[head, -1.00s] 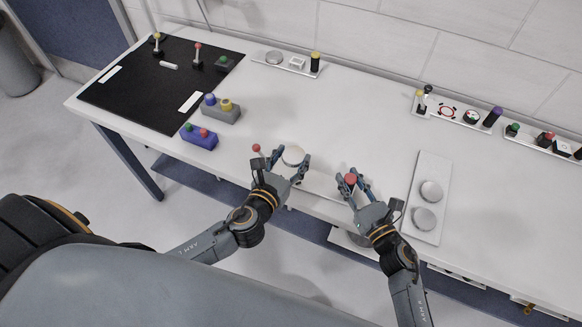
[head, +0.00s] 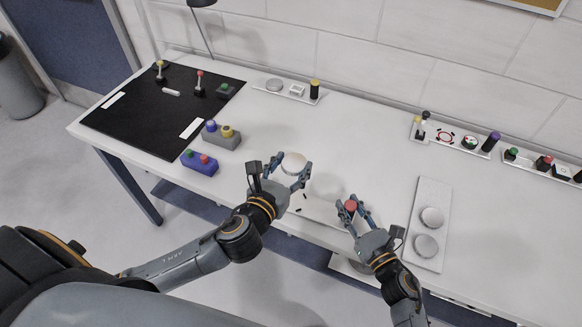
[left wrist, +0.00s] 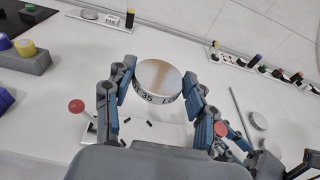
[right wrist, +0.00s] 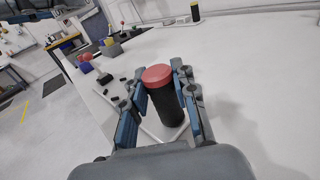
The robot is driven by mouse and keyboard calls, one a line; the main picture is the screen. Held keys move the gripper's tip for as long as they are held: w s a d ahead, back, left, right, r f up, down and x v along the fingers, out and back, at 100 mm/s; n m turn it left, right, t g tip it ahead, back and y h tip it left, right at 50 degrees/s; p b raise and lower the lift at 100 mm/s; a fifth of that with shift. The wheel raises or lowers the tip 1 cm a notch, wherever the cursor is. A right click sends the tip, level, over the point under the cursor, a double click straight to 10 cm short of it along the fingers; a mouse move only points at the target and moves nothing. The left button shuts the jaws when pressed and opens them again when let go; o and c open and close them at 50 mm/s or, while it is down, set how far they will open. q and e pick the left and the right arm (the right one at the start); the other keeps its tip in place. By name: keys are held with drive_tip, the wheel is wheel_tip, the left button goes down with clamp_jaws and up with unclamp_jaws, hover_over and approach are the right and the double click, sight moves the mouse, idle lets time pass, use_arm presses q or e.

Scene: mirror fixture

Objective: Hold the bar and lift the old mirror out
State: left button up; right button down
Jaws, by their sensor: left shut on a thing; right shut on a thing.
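The old mirror (head: 293,162) is a round disc with a pale, marked rim. My left gripper (head: 286,178) is shut on it, a finger on each side. The left wrist view shows the mirror (left wrist: 159,79) held above the table, clear of the white plate below. The bar (right wrist: 167,105) is an upright black cylinder with a red cap (head: 350,206). My right gripper (head: 351,213) is shut around it, shown also in the right wrist view (right wrist: 163,92). The bar's foot is partly hidden by the fingers.
Small black pieces (left wrist: 149,123) lie on the plate. A red-ball lever (left wrist: 76,106) stands beside it. A white tray (head: 429,192) with two round discs lies to the right. Button boxes (head: 200,163) and a black mat (head: 140,115) are at the left. The table's middle is clear.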

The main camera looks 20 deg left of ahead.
drive_tip(key=c, duration=1)
unclamp_jaws()
drive_tip(key=v, duration=1.2)
